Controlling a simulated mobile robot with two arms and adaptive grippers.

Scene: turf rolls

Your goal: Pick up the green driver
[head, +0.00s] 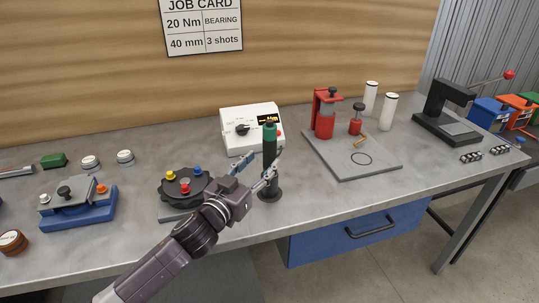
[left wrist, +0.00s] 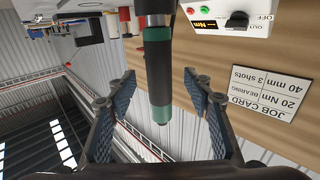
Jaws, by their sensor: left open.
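The green driver (head: 269,140) stands upright in a dark round stand (head: 270,194) near the front middle of the bench. It has a green upper part and a dark body. My left gripper (head: 262,170) is open, with its fingers level with the driver's dark body in the head view. In the left wrist view the driver (left wrist: 158,75) hangs upside down between the two open fingers (left wrist: 158,112), with a gap on each side. No contact shows. My right gripper is in neither view.
A white controller box (head: 251,128) stands behind the driver. A black rotary fixture (head: 185,186) is close on the left, and a blue-based fixture (head: 78,208) is farther left. A grey plate (head: 375,167) with red tools is on the right. A job card (head: 201,25) hangs behind.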

